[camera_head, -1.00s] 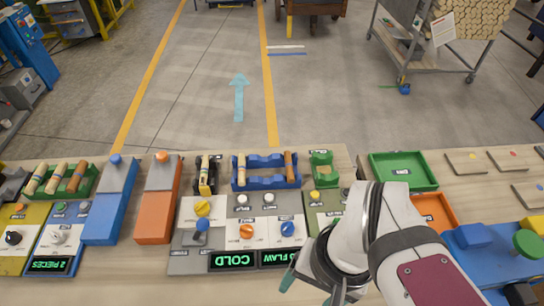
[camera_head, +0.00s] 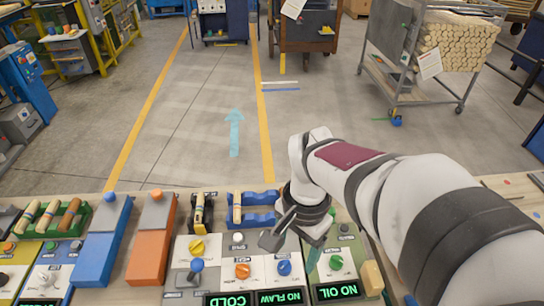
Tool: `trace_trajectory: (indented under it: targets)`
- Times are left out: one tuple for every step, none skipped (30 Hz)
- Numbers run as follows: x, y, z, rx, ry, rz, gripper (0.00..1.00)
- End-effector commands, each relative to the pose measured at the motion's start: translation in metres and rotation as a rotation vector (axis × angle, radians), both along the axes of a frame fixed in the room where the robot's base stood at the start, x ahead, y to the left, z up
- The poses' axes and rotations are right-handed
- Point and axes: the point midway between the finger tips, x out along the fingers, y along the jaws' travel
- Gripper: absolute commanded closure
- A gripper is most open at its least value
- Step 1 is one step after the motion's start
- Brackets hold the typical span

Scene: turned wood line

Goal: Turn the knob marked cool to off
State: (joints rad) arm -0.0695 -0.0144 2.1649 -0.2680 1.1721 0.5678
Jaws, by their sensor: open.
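Several knobs sit on the bench panels: a yellow one (camera_head: 198,246), an orange one (camera_head: 242,271), a blue one (camera_head: 284,267) and a green one (camera_head: 336,263). Their small labels are too small to read, so I cannot tell which is marked cool. My gripper (camera_head: 294,246) is open and empty, with its fingers pointing down above the blue knob's panel. One finger is grey, the other teal. I cannot tell whether either touches anything.
Lit displays read COLD (camera_head: 228,300), NO FLAW (camera_head: 281,297) and NO OIL (camera_head: 337,291). Blue (camera_head: 104,240) and orange (camera_head: 152,245) sloped blocks stand to the left. A blue rack (camera_head: 262,198) lies behind the gripper.

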Motion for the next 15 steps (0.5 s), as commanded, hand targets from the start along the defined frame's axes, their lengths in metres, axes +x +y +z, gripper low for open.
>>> trace_trajectory:
  targets:
    - [0.023,0.002,-0.012,-0.017,0.006,-0.05,0.26]
    - [0.036,0.003,-0.017,-0.026,0.004,-0.08,0.26]
    - [0.048,0.005,-0.024,-0.034,0.0,-0.114,0.26]
    - [0.055,0.005,-0.028,-0.039,-0.003,-0.132,0.26]
    - [0.06,0.006,-0.031,-0.042,-0.005,-0.146,0.26]
    - [0.064,0.007,-0.035,-0.044,-0.005,-0.158,0.26]
    - [0.065,0.007,-0.039,-0.046,-0.007,-0.161,0.26]
    - [0.065,0.007,-0.043,-0.046,-0.004,-0.163,0.26]
    - [0.064,0.007,-0.05,-0.046,-0.004,-0.163,0.26]
    - [0.064,0.007,-0.057,-0.046,-0.004,-0.164,0.26]
    - [0.063,0.006,-0.066,-0.046,-0.001,-0.163,0.26]
    - [0.063,0.006,-0.078,-0.046,0.0,-0.163,0.26]
    - [0.063,0.006,-0.087,-0.045,-0.001,-0.164,0.26]
    - [0.063,0.006,-0.097,-0.046,0.0,-0.162,0.26]
    - [0.063,0.006,-0.109,-0.045,0.001,-0.163,0.26]
